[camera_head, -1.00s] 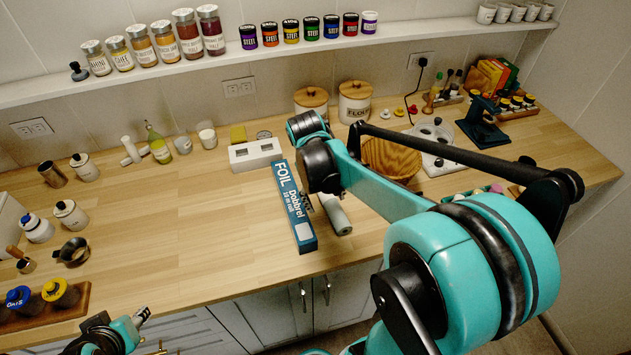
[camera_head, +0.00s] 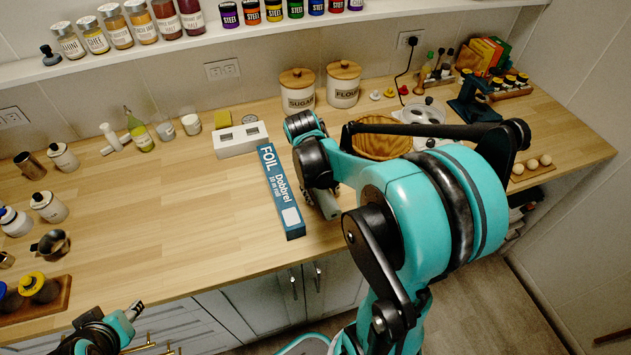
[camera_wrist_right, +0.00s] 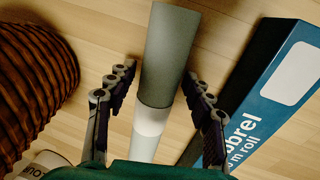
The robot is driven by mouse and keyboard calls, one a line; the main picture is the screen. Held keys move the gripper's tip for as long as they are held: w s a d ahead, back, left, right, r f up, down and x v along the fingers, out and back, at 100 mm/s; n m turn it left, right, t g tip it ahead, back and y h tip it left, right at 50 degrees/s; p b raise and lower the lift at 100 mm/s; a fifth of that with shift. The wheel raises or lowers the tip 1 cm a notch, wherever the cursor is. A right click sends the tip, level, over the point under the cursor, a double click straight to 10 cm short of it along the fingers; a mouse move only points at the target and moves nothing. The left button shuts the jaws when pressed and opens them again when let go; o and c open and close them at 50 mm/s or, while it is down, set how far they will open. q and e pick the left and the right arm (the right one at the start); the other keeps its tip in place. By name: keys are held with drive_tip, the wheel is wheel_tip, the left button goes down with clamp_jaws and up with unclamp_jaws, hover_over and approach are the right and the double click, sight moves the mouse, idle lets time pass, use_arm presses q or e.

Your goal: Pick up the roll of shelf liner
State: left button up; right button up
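The roll of shelf liner (camera_wrist_right: 170,55) is a grey-green cylinder with a white band, lying on the wooden counter. In the right wrist view it runs between the two fingers of my right gripper (camera_wrist_right: 158,78), which is open with gaps on both sides of the roll. In the head view the near end of the roll (camera_head: 328,206) shows below my right wrist; the rest and most of the right gripper are hidden. My left gripper (camera_head: 133,311) is low at the left, in front of the counter; its opening is unclear.
A blue foil box (camera_head: 281,190) lies just left of the roll; it also shows in the right wrist view (camera_wrist_right: 262,85). A woven basket (camera_wrist_right: 35,75) is on the other side. Sugar (camera_head: 297,92) and flour canisters stand behind. The counter's left middle is clear.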

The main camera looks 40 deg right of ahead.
drive_tip(key=c, duration=0.8)
